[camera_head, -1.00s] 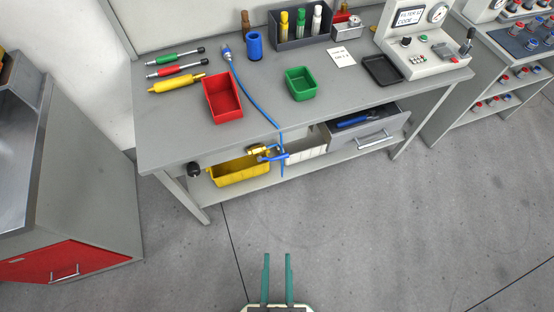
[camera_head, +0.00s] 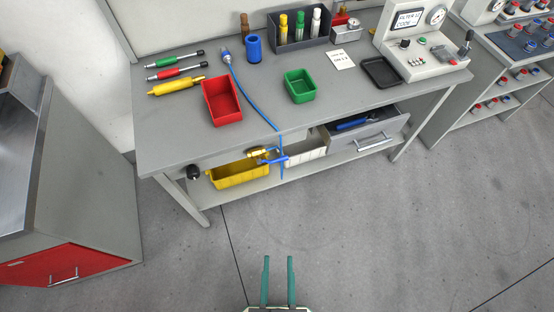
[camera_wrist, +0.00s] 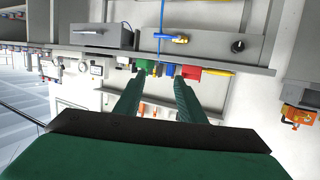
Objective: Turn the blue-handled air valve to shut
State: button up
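The air valve has a brass body (camera_head: 257,153) under the front edge of the workbench. Its blue handle (camera_head: 273,160) lies roughly sideways beside the blue hose (camera_head: 262,112), which hangs over the edge. In the wrist view the picture is upside down, and the brass valve (camera_wrist: 180,39) shows small beside the hose; the handle's exact angle is hard to tell there. My gripper (camera_head: 278,258) has two green fingers, apart and empty, over the floor in front of the bench. Its fingers also show in the wrist view (camera_wrist: 159,77), well short of the valve.
A black knob (camera_head: 193,172) sits left of the valve on the bench front. A yellow bin (camera_head: 240,176) and a white bin (camera_head: 306,153) are on the lower shelf, near a drawer (camera_head: 372,138). A red-fronted cabinet (camera_head: 95,262) stands left. The floor before the bench is clear.

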jog(key=w+d+f+m+g, duration=0.2)
jog(key=w+f+m, duration=0.1)
jog(key=f, duration=0.5)
jog(key=w+d+f+m+g, duration=0.1)
jog(key=w+d+f+m, duration=0.15)
jog(key=f, duration=0.55)
jog(key=m+y, duration=0.5)
jog(key=y, duration=0.6)
send_near(284, 160)
jog(key=r+x, duration=0.1)
jog(key=x, duration=0.3)
jog(key=shift+w+a+f+n, duration=0.2)
jog(key=shift+w+f+n, duration=0.1)
jog(key=shift+f, duration=0.25)
jog(key=x, duration=1)
jog(key=shift+a+f, duration=0.2)
jog(key=shift+f, duration=0.05)
jog(key=shift+s, duration=0.1)
jog(key=shift+c, duration=0.5)
grip_shut()
